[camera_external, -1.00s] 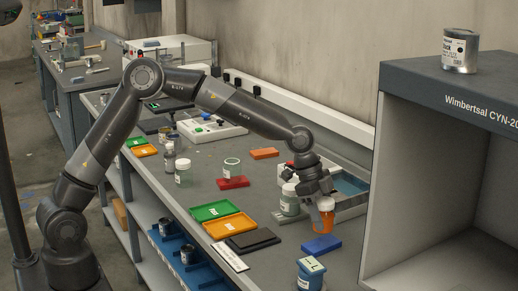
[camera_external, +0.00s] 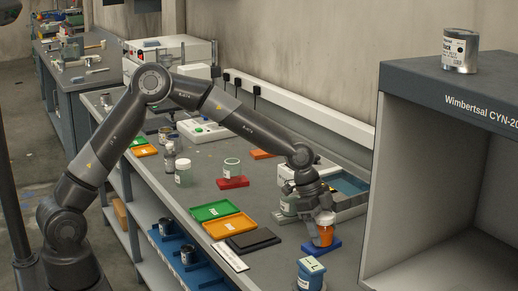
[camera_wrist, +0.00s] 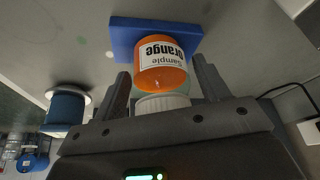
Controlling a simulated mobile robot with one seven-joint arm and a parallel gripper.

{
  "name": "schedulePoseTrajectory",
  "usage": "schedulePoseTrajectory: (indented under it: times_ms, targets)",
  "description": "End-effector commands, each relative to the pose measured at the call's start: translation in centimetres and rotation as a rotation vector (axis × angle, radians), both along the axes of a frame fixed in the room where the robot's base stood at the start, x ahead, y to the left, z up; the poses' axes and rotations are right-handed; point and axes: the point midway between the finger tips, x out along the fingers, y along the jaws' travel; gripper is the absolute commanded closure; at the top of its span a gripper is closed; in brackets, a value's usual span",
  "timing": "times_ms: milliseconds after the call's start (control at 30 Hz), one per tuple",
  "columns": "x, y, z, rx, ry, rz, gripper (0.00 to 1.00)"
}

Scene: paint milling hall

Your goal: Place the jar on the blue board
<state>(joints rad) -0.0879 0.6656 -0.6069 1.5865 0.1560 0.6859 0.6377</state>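The orange jar (camera_external: 325,236), with a "Sample orange" label and a pale lid, is upright at the blue board (camera_external: 309,248). Its bottom is on or just above the board; I cannot tell if it touches. My gripper (camera_external: 324,219) is above the board, its fingers closed on either side of the jar's upper part. In the wrist view, the jar (camera_wrist: 160,65) sits between the two fingers of my gripper (camera_wrist: 165,85), lid toward the palm. The blue board (camera_wrist: 128,35) shows behind the jar, which hides part of it.
A blue container (camera_external: 310,277) with a pale yellow top stands in front of the board. A black board (camera_external: 253,241), an orange tray (camera_external: 230,226) and a red board (camera_external: 232,183) lie left. A grey cabinet (camera_external: 425,170) stands right.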

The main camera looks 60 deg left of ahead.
Motion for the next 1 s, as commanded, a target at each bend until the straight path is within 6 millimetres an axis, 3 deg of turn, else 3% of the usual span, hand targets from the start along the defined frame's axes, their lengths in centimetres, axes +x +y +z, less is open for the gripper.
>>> schedulePoseTrajectory:
  times_ms: [433,800,1000]
  targets:
    - [-0.1,0.2,0.9,0.000,-0.002,0.001,0.25]
    - [-1.3,2.8,7.9,0.000,-0.005,0.003,0.25]
    - [-1.9,3.8,10.6,0.001,-0.001,0.002,0.25]
